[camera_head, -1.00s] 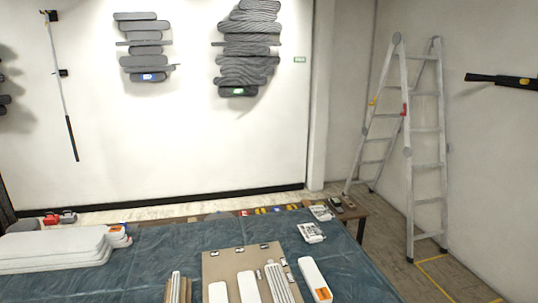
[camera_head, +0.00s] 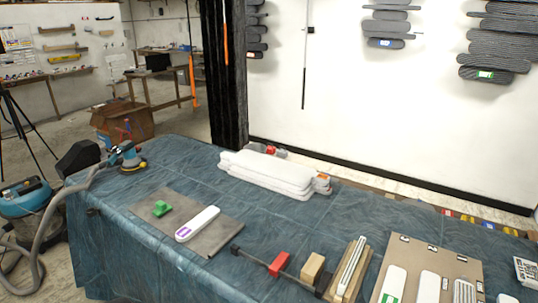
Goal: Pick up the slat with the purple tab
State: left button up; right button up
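The slat with the purple tab (camera_head: 198,223) is a white, round-ended bar. It lies on a grey-brown board (camera_head: 222,240) on the blue-covered table, its purple tab at the near left end. Neither of my grippers shows in the head view, so I cannot see what they hold.
A green block (camera_head: 161,208) lies on the same board. A stack of white slats (camera_head: 275,174) lies behind, and a sander (camera_head: 126,157) with a hose stands at the left. A clamp with a red block (camera_head: 279,264) and a tan board with more slats (camera_head: 409,249) are to the right. Blue cloth (camera_head: 200,172) is bare behind the board.

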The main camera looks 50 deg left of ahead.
aim_at(188, 230)
jog(key=k+u, duration=0.15)
jog(key=u, duration=1.8)
jog(key=z, duration=0.45)
jog(key=i+j+z, duration=0.2)
jog(key=j+z, duration=0.3)
jog(key=i+j+z, duration=0.1)
jog(key=j+z, duration=0.85)
jog(key=i+j, duration=0.05)
